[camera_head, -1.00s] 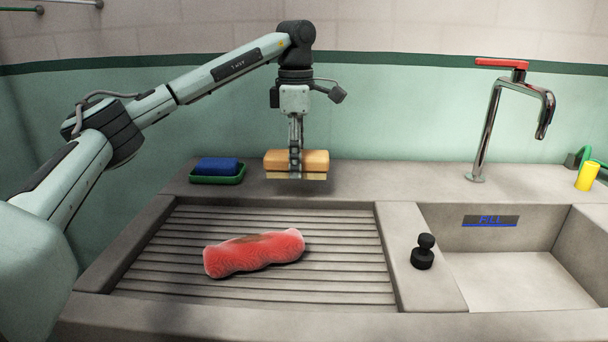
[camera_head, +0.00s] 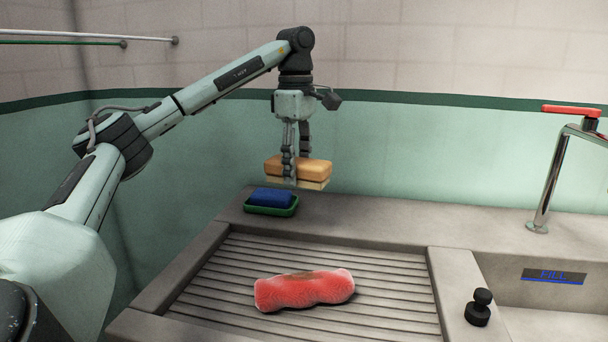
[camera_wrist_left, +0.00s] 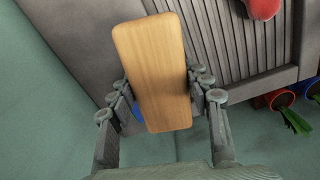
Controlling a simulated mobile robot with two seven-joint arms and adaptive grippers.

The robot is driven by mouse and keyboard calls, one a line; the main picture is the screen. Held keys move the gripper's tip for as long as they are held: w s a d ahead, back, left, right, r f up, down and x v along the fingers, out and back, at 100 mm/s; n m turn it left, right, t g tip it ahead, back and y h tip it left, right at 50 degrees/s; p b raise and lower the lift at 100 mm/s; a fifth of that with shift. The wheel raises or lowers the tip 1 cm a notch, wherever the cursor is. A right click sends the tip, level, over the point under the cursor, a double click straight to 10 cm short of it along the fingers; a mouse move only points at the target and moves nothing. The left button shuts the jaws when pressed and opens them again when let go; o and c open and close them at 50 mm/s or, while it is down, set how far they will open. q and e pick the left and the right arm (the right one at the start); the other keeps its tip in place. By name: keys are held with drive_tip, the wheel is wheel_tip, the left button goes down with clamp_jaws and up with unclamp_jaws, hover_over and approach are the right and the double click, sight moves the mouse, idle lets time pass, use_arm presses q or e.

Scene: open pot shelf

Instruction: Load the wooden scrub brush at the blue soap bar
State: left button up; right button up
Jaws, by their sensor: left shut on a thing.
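The wooden scrub brush (camera_head: 300,168), a tan block with pale bristles underneath, hangs in the air above the back ledge. My left gripper (camera_head: 296,172) points down and is shut on it, with a finger at each long side. In the left wrist view the brush's smooth wooden top (camera_wrist_left: 155,70) lies between the fingers. The blue soap bar (camera_head: 271,198) lies in a green dish (camera_head: 272,211) at the ledge's left end, below and slightly left of the brush, apart from it. In the left wrist view only a bit of blue (camera_wrist_left: 138,112) shows beside the brush. My right gripper is out of view.
A red fuzzy roll (camera_head: 304,289) lies on the ribbed drainboard (camera_head: 390,290). A black plunger-like stopper (camera_head: 479,308) stands by the sink. A red-handled tap (camera_head: 552,185) rises at the right. The ledge between dish and tap is clear.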

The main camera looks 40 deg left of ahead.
sight(271, 193)
use_arm(q)
drive_tip(key=w+a+m, duration=0.1)
drive_tip(key=a+m, duration=0.1)
drive_tip(key=a, duration=0.2)
drive_tip(key=a+m, duration=0.2)
drive_tip(key=a, duration=0.2)
drive_tip(key=w+a+f+m, duration=0.1)
drive_tip(key=a+m, duration=0.1)
drive_tip(key=a, duration=0.2)
drive_tip(key=shift+w+a+f+m, duration=0.1)
drive_tip(key=shift+w+m, duration=0.25)
drive_tip(key=shift+m, duration=0.05)
drive_tip(key=shift+f, duration=2.5)
drive_tip(key=shift+f, duration=0.6)
drive_tip(key=shift+r, duration=0.15)
wheel_tip(271, 193, up, 7)
idle(0.7)
